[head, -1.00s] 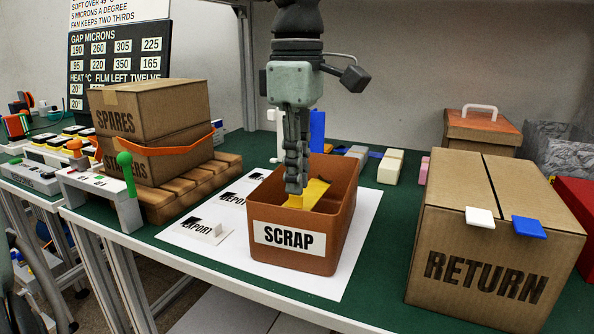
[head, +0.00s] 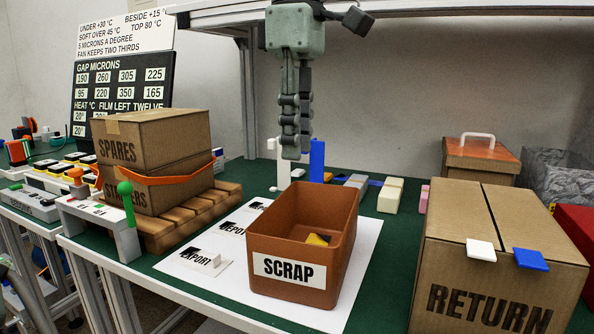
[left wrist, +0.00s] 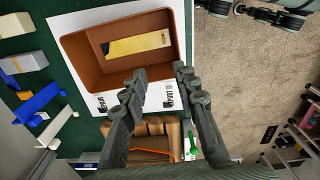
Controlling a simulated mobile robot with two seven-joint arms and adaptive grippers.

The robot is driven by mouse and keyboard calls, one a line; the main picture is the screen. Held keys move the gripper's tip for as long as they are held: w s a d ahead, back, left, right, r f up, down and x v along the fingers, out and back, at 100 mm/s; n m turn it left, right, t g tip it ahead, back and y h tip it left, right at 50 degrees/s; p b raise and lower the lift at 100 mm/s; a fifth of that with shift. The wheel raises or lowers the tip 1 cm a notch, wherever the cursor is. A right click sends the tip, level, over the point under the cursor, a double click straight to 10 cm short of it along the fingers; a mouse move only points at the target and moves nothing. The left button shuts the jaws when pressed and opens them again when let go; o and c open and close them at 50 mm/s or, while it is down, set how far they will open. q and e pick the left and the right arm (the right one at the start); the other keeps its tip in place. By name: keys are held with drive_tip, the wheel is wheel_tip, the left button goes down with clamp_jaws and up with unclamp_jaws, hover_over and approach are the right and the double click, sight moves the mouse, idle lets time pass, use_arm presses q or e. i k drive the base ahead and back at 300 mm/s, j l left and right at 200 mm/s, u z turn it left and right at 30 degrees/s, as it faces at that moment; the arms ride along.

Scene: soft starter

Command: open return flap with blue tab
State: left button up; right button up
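The RETURN box (head: 500,270) is cardboard and stands at the front right of the table. Its two top flaps lie flat and shut, with a seam between them. A blue tab (head: 530,259) sticks out over the front edge of the right flap (head: 532,212), and a white tab (head: 481,249) is on the left flap (head: 460,214). My left gripper (head: 291,155) hangs above the back of the SCRAP bin, well left of the RETURN box. In the left wrist view its fingers (left wrist: 157,79) are apart with nothing between them. My right gripper is not recognisable in either view.
The brown SCRAP bin (head: 290,209) stands on a white mat (head: 367,240) with a yellow piece (left wrist: 138,45) inside. Stacked SPARES boxes (head: 152,138) stand on a pallet at left. A lidded box (head: 480,155) with a white handle is behind the RETURN box.

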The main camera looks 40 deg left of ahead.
sight(526, 229)
drive_tip(key=k, duration=1.5)
